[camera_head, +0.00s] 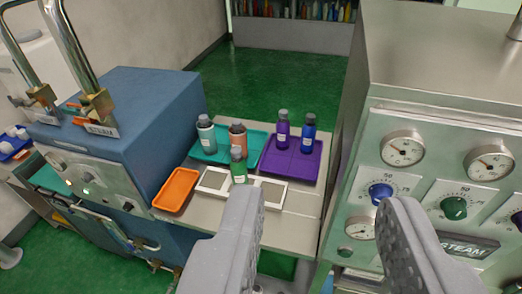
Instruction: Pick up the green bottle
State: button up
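The left finger covers part of the table's front.
Behind the green bottle, a teal tray (258,139) holds a grey bottle (206,134) and an orange-brown bottle (238,137). A purple tray (291,164) holds purple (282,129) and blue (308,133) bottles. An orange tray (175,190) lies left. Blue (130,120) and steel STEAM machines (430,150) flank the table.

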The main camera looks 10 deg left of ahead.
aim_at(237, 164)
jog(key=u, duration=0.25)
jog(key=i, duration=0.85)
jog(key=u, duration=0.6)
